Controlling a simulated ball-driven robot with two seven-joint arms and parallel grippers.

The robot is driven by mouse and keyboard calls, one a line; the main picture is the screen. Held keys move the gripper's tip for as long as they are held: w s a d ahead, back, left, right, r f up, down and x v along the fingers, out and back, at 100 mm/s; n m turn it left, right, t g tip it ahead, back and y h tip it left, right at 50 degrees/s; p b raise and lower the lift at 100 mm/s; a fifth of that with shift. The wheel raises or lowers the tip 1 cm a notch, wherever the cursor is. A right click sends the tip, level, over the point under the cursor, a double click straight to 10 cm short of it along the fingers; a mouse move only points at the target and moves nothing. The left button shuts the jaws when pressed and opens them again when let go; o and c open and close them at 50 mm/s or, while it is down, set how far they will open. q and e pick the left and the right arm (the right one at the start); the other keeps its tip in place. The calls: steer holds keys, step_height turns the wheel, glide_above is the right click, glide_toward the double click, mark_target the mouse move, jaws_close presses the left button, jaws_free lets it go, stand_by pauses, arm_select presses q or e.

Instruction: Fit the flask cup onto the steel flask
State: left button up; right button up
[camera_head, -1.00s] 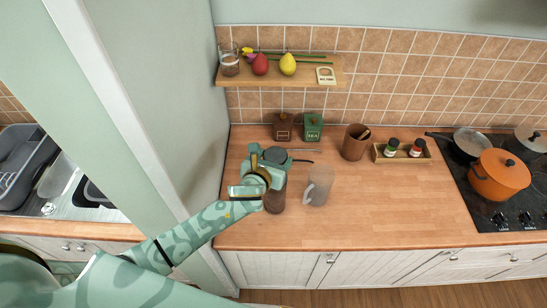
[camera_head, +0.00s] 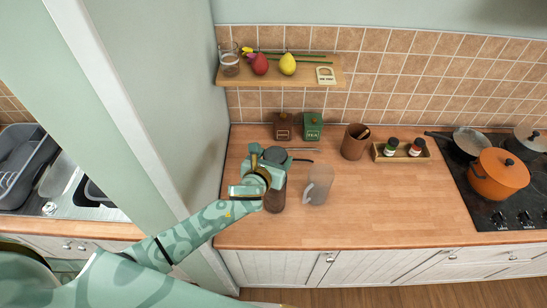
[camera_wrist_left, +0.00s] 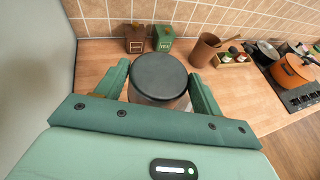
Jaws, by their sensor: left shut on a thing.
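The flask cup (camera_head: 274,154) is dark grey with a flat round top, and it sits over the steel flask (camera_head: 276,200), whose brownish, shiny body shows below. My left gripper (camera_head: 264,172) is shut on the cup. In the left wrist view the cup's round dark top (camera_wrist_left: 160,75) lies between the two green fingers (camera_wrist_left: 160,88), with a little of a paler body below it. The arm hides the join, so I cannot tell whether the cup is seated or just above the flask. My right gripper is not in view.
A clear jug (camera_head: 319,184) stands close to the flask's right. Behind are a brown tin (camera_head: 282,127) and a green tea tin (camera_head: 312,127). A brown pot (camera_head: 354,142), a spice tray (camera_head: 402,156) and the hob (camera_head: 500,215) are to the right. The front right worktop is clear.

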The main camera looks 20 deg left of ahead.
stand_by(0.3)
arm_select(q)
steer(key=shift+f, duration=0.1)
steer(key=shift+f+b, duration=1.4)
steer(key=shift+f, duration=0.6)
steer(key=o, duration=1.1)
steer(key=v, duration=1.6)
steer(key=shift+s+p, duration=0.2)
steer(key=shift+p, duration=0.1)
